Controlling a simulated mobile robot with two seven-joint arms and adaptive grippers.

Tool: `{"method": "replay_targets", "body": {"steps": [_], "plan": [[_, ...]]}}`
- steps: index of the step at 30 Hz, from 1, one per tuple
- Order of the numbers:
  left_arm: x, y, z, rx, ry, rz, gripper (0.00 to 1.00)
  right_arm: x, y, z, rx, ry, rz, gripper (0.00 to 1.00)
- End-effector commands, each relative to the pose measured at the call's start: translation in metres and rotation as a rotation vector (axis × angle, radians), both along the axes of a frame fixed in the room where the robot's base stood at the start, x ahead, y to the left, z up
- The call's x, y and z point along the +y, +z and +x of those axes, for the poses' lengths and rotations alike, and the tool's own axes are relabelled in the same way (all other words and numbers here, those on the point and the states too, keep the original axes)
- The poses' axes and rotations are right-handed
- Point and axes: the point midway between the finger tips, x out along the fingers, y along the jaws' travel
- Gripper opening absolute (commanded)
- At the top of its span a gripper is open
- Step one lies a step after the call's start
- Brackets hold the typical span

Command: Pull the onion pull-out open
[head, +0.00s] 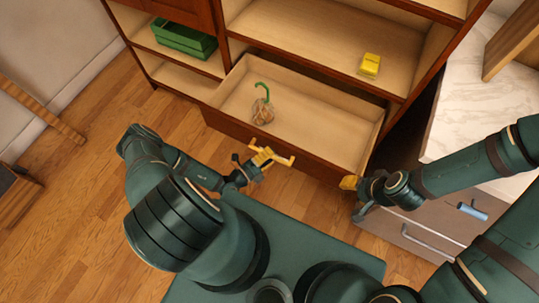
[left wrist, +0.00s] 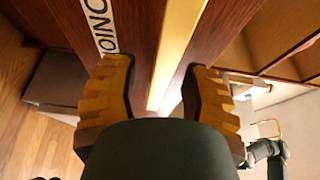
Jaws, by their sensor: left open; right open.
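The onion pull-out (head: 325,125) is a wooden drawer that stands well out from the cabinet. An onion-like item with a green stem (head: 262,110) lies inside it. Its dark front carries a pale bar handle (head: 285,160) and a label (left wrist: 101,27), partly cut off, in the left wrist view. My left gripper (head: 262,157) is at the handle. In the left wrist view its yellow fingers (left wrist: 160,85) are apart, one on each side of the handle (left wrist: 178,55); contact cannot be told. My right gripper (head: 350,183) is open and empty, near the drawer's right front corner.
The brown cabinet (head: 312,72) has shelves with a green crate (head: 185,39) and a yellow box (head: 370,65). A counter with a marble top (head: 470,100) and drawers with bar handles (head: 425,240) stands on the right. Wooden floor (head: 80,200) is free on the left.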

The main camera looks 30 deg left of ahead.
Motion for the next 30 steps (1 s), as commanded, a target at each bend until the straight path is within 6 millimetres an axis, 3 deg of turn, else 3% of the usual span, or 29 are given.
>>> {"method": "replay_targets", "body": {"steps": [8, 21, 30], "plan": [[0.01, 0.0, -0.018, 0.001, 0.003, 0.002, 0.46, 0.0, 0.0, 0.0, 0.0, 0.0, 0.0, 0.47], [0.043, 0.0, -0.093, 0.0, 0.001, 0.001, 0.46, 0.0, 0.0, 0.0, 0.0, 0.0, 0.0, 0.47], [0.05, 0.0, -0.109, -0.001, 0.0, 0.0, 0.46, 0.0, 0.0, 0.0, 0.0, 0.0, 0.0, 0.47]]}}
